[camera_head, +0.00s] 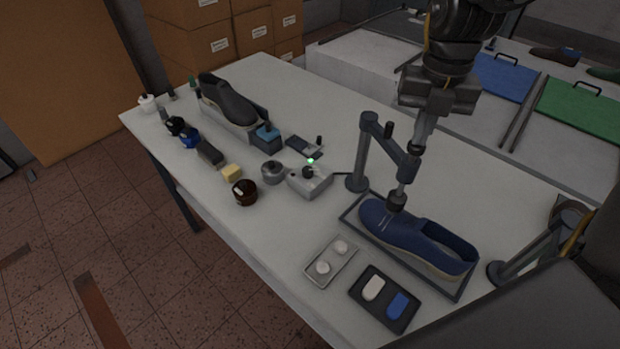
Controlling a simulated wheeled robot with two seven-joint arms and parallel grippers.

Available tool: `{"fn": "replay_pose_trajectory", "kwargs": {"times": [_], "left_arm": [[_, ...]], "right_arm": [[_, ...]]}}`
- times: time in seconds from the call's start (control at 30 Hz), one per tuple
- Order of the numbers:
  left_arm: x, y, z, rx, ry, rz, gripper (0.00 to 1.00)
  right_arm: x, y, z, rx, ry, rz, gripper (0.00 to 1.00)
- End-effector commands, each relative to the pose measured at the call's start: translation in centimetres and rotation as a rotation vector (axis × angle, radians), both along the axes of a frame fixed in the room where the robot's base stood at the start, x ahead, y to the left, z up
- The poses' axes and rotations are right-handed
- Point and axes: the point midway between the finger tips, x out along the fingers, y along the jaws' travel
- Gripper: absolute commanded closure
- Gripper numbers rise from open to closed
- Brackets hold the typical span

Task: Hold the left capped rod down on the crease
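A navy blue shoe (415,236) lies in a dark-rimmed tray on the table. The left capped rod (403,190) slopes down through the end of a dark swing arm (389,147) on a post. Its dark rounded foot (396,202) touches the front upper of the shoe; the crease is too small to make out. My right gripper (420,135) comes down from above with its fingers together, at the top of the rod. The fingers hide the rod's cap. My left gripper is not in view.
A second stand (501,272) is at the right of the shoe, partly covered. In front lie a small tray with two white discs (331,261) and a dark holder (385,298). A grey box with a green light (310,180) stands left. A dark shoe (228,101) is farther back.

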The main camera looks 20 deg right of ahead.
Motion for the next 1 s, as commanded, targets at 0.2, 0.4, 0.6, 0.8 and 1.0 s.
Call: {"fn": "replay_pose_trajectory", "kwargs": {"times": [0.2,0.4,0.6,0.8,1.0], "left_arm": [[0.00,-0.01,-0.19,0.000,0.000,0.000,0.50],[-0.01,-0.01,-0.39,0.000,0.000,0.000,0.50],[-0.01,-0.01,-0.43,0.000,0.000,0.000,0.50],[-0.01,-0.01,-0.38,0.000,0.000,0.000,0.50],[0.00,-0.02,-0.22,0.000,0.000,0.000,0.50]], "right_arm": [[-0.31,-0.06,-0.41,-0.001,0.014,0.002,1.00],[-0.30,-0.09,-0.29,-0.002,0.013,0.000,1.00],[-0.25,-0.11,-0.09,-0.003,0.010,-0.001,1.00],[-0.17,-0.09,0.02,-0.002,0.007,-0.001,1.00],[-0.09,-0.06,0.29,-0.002,0.005,-0.001,1.00]]}}
